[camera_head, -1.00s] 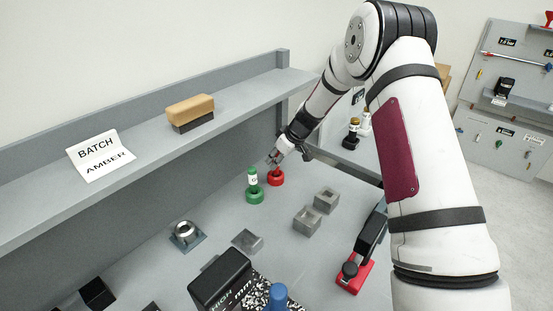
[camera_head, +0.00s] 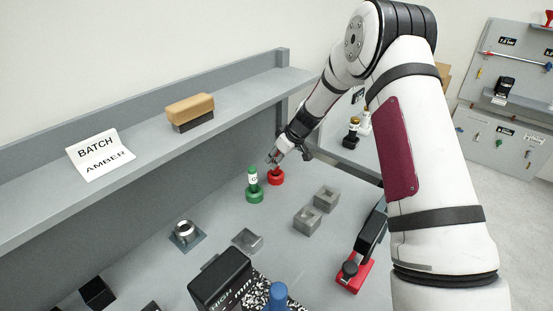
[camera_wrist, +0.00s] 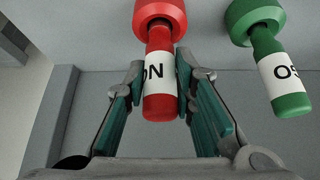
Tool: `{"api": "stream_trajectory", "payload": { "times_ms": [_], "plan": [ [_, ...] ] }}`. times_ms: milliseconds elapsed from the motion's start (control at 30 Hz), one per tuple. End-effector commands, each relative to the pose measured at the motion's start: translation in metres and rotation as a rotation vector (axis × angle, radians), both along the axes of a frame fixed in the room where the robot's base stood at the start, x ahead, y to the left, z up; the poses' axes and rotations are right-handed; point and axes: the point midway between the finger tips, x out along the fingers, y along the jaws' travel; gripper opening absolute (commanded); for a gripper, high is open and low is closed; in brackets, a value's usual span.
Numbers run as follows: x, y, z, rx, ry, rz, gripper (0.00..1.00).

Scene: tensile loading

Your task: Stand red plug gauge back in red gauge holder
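The red plug gauge (camera_wrist: 159,98) with a white label stands between the two fingers of my gripper (camera_wrist: 162,78) in the wrist view. The fingertips lie against both sides of its label, and the gripper looks shut on it. The gauge's far end meets the red gauge holder (camera_wrist: 160,12); how deep it sits in it I cannot tell. In the head view, the red holder (camera_head: 276,179) stands on the bench right below my gripper (camera_head: 273,160), which largely hides the gauge.
A green gauge (camera_head: 252,177) stands in a green holder (camera_head: 254,196) close to the left of the red one. Grey blocks (camera_head: 306,219) stand to the front right. A shelf (camera_head: 150,145) with a wooden-backed brush (camera_head: 190,110) runs along the left.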

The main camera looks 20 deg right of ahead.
Motion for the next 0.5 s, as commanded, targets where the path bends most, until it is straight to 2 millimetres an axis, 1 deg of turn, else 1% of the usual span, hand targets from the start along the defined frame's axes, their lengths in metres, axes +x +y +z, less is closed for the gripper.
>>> {"api": "stream_trajectory", "payload": {
  "times_ms": [33,67,100,367,500],
  "plan": [
    [0.0002,0.0000,0.0005,0.001,-0.001,0.000,0.38],
    [0.0002,0.0000,0.0004,0.001,-0.001,0.000,0.45],
    [0.0002,0.0000,0.0004,0.001,-0.001,0.000,0.46],
    [-0.0003,-0.0001,-0.0001,-0.001,0.001,0.000,0.46],
    [-0.0025,-0.0023,0.0079,-0.001,-0.002,0.000,0.46]
  ]
}}
